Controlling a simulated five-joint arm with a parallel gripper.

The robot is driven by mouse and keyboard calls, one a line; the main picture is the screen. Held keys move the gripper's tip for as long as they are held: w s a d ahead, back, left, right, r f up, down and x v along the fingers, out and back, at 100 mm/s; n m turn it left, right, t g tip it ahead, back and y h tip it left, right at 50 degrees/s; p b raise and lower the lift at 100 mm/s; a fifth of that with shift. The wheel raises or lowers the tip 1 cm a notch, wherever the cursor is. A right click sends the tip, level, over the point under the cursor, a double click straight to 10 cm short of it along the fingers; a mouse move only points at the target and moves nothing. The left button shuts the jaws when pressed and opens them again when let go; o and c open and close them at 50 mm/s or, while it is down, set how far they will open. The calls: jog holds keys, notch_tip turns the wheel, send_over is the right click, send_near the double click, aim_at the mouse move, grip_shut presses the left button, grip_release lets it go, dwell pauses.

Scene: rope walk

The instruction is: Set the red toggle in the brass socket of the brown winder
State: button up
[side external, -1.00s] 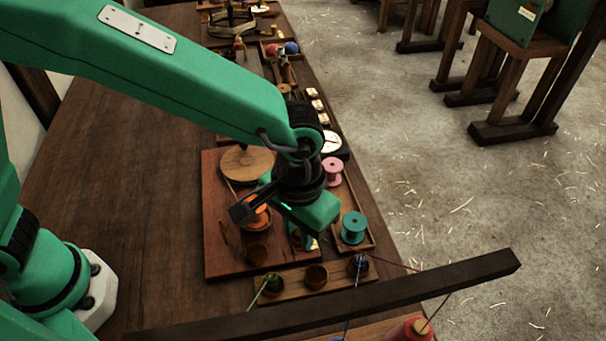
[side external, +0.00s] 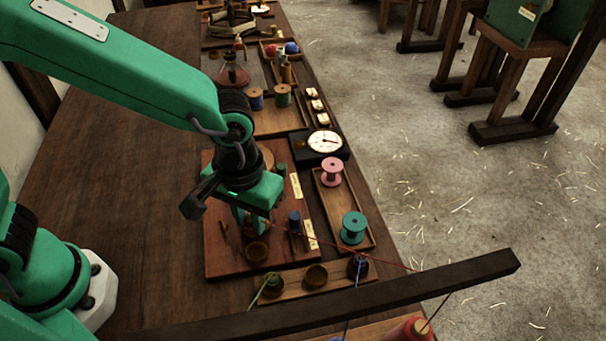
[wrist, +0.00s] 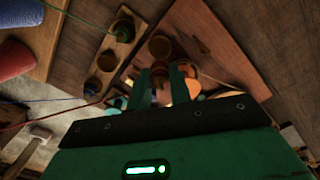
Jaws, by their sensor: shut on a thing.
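My gripper (side external: 247,226) is shut, with its jaws pointing down over the reddish-brown board (side external: 222,262). A red thread (side external: 345,250) runs from the right up to the jaws. In the wrist view a small reddish thing, the red toggle (wrist: 160,86), shows dimly between the fingers (wrist: 161,78); the fingers hide most of it. A round brown cup (side external: 257,252) stands on the board just in front of the jaws. It also shows beyond the fingertips in the wrist view (wrist: 160,47). I cannot tell which part is the brass socket or the brown winder.
A wooden rack (side external: 295,291) in front holds a green-threaded toggle (side external: 273,284), an empty middle cup (side external: 316,276) and a blue-threaded toggle (side external: 358,266). A dark beam (side external: 440,282) crosses the foreground. Pink (side external: 332,171) and teal (side external: 353,227) spools stand at right. A blue peg (side external: 294,222) is on the board.

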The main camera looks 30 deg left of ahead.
aim_at(253, 234)
jog(key=shift+f, duration=2.5)
jog(key=shift+f, duration=1.1)
jog(key=o, duration=1.2)
jog(key=shift+o, duration=0.2)
jog(key=shift+r, duration=0.15)
jog(key=shift+r, duration=3.85)
jog(key=shift+a+r, duration=0.1)
